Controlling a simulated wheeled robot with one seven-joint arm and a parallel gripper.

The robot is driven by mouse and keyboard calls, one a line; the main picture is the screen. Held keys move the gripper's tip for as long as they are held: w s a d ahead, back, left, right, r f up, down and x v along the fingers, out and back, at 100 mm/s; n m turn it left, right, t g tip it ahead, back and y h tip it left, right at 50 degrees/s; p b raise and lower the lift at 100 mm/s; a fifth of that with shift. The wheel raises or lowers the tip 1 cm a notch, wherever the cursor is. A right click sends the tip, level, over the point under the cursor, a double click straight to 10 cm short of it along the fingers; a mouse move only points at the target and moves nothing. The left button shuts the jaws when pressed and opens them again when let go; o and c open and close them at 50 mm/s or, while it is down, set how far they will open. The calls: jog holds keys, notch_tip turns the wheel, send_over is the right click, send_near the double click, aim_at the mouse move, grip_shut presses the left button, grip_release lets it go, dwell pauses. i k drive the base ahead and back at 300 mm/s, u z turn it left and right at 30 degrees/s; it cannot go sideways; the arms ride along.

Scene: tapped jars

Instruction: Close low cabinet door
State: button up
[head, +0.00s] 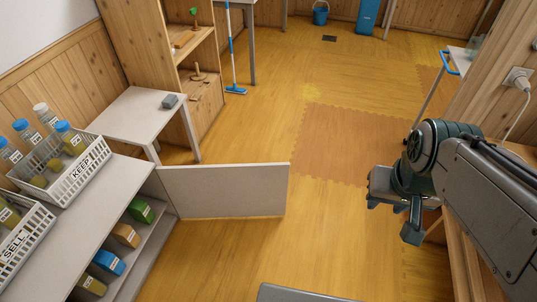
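The low cabinet (95,235) stands at the left, its shelves open to view. Its white door (225,190) is swung wide open, sticking out to the right over the floor from the cabinet's far end. My gripper (391,219) is at the right, apart from the door and well to the right of its free edge. Its two fingers point down and stand apart, with nothing seen between them. The door's far side is hidden.
A white basket labelled KEEP (88,170) with jars and a SELL basket (25,245) stand on the cabinet. Colored boxes (108,262) sit inside. A small white table (145,115) is behind the door. A wooden bench (460,255) is at right. The middle floor is clear.

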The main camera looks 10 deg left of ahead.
aim_at(233, 190)
jog(key=z, duration=0.1)
jog(key=i, duration=4.2)
jog(key=u, duration=4.45)
jog(key=k, duration=0.15)
jog(key=u, duration=0.05)
